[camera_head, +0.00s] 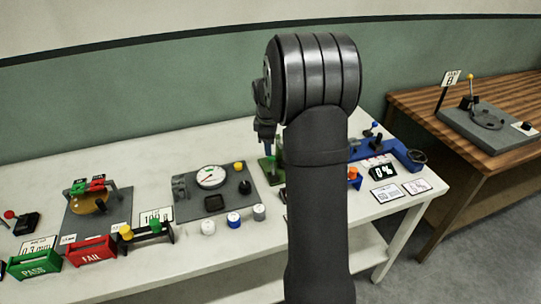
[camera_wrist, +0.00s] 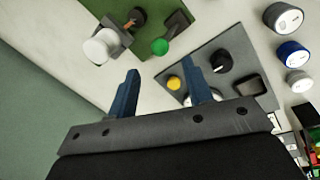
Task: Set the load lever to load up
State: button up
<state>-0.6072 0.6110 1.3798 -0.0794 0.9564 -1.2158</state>
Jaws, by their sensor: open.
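My gripper (camera_head: 266,142) points down above the back middle of the white table, its blue fingers apart and empty. In the wrist view the open fingers (camera_wrist: 162,90) frame bare table and the edge of a grey gauge plate (camera_wrist: 238,50). I cannot tell which part is the load lever. A green round knob (camera_wrist: 159,47) shows beyond the fingers, by a dark block and a white cylinder (camera_wrist: 101,46). A small green stand (camera_head: 268,168) is below the gripper in the head view, partly hidden by my arm. The fingers touch nothing that I can see.
The gauge plate carries a white dial (camera_head: 211,177), a yellow knob (camera_head: 239,166) and a black knob (camera_head: 245,187). White and blue-banded cylinders (camera_head: 234,219) stand in front. Green PASS (camera_head: 35,263) and red FAIL (camera_head: 92,251) boxes are left. A wooden table (camera_head: 420,111) is right.

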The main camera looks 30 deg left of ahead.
aim_at(272, 164)
jog(key=x, duration=0.6)
jog(key=shift+f, duration=0.3)
grip_shut()
